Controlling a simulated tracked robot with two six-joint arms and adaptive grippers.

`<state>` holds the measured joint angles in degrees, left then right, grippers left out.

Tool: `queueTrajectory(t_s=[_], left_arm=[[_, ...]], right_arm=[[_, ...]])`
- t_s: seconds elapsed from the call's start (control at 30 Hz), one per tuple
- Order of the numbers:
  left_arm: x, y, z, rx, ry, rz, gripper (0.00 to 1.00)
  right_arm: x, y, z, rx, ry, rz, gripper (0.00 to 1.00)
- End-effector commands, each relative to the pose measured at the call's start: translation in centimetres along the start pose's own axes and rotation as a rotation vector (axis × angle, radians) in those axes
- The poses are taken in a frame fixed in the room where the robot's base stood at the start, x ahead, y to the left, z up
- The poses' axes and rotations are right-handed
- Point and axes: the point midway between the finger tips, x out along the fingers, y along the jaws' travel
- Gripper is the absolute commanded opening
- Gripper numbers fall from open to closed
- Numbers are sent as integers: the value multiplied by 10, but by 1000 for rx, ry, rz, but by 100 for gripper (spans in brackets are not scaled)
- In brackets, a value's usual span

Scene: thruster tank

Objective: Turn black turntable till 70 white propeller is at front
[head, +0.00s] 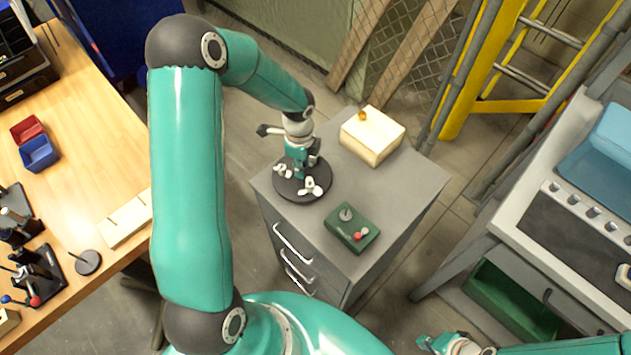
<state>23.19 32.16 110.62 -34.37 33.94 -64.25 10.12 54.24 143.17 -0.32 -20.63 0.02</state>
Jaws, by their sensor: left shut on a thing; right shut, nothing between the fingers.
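The black turntable (289,193) is a round disc on top of the grey drawer cabinet (402,190), near its left corner. White propellers stand on it: one (314,187) at the front right and another (282,169) at the left. The numbers on them are too small to read. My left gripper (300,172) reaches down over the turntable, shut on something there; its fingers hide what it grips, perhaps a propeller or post. My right gripper (428,342) is shut and empty at the bottom edge, well away from the turntable.
A green box with a knob and red button (352,228) lies on the cabinet in front of the turntable. A cream block (372,136) with an orange knob stands behind. A wooden bench (95,110) is at left, a sink unit at right (570,220).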

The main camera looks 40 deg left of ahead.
Motion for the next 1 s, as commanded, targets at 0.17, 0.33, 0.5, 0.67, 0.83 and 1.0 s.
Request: queueTrajectory(t_s=[0.17, 0.33, 0.5, 0.67, 0.83, 1.0], left_arm=[[-2, -1, 0, 78, 1, -2, 0], [-2, -1, 0, 151, 0, -3, 0], [-2, -1, 0, 220, 0, -3, 0], [-1, -1, 0, 257, 0, -3, 0], [-1, -1, 1, 262, 0, -4, 0], [-1, -1, 1, 263, 0, -4, 0]], right_arm=[[-7, -2, 0, 0, 0, 0, 0], [-12, -4, 0, 0, 0, 0, 0], [-16, -6, 0, 0, 0, 0, 0], [-18, -6, 0, 0, 0, 0, 0], [-17, -6, 0, 0, 0, 0, 0], [-18, -6, 0, 0, 0, 0, 0]])
